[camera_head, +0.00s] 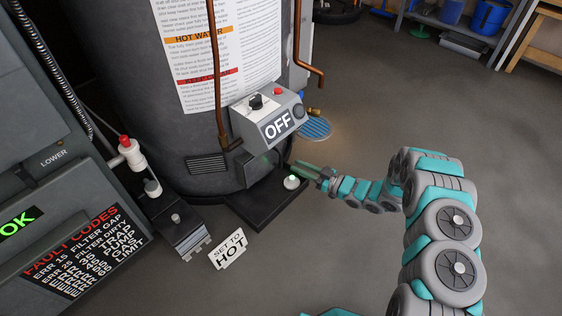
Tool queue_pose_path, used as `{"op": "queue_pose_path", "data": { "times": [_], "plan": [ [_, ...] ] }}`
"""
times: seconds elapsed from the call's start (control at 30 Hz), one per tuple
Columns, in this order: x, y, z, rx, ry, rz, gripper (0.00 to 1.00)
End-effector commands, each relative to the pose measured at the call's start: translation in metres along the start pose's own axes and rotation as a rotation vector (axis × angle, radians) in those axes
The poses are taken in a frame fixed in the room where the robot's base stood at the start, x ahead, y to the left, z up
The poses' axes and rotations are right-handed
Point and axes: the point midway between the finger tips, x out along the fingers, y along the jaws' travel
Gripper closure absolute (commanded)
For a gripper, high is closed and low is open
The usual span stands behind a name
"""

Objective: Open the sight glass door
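The dark water heater (120,70) stands at the left centre with a grey control box (268,118) marked OFF on its front. Below the box is a small dark fitting (258,166) at the foot of the heater; I cannot tell whether it is the sight glass door. My gripper (296,170) reaches in from the right, low by the base, with its greenish fingers pointing left toward this fitting. A round whitish knob (291,182) shows just below the fingertips. The fingers are too small to tell their gap or any contact.
A dark base plate (268,208) juts out under the heater. Copper pipes (214,70) run down its front. Open floor (360,110) lies to the right.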

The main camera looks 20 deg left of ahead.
Motion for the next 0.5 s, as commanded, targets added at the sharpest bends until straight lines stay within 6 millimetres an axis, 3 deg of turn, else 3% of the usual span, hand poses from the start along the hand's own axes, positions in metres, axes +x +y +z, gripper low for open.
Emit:
{"op": "queue_pose_path", "data": {
  "times": [0.17, 0.5],
  "plan": [
    [0.014, -0.005, 0.002, 0.004, 0.012, -0.012, 0.72],
    [0.062, -0.004, 0.001, 0.002, 0.009, -0.01, 0.72]
  ]
}}
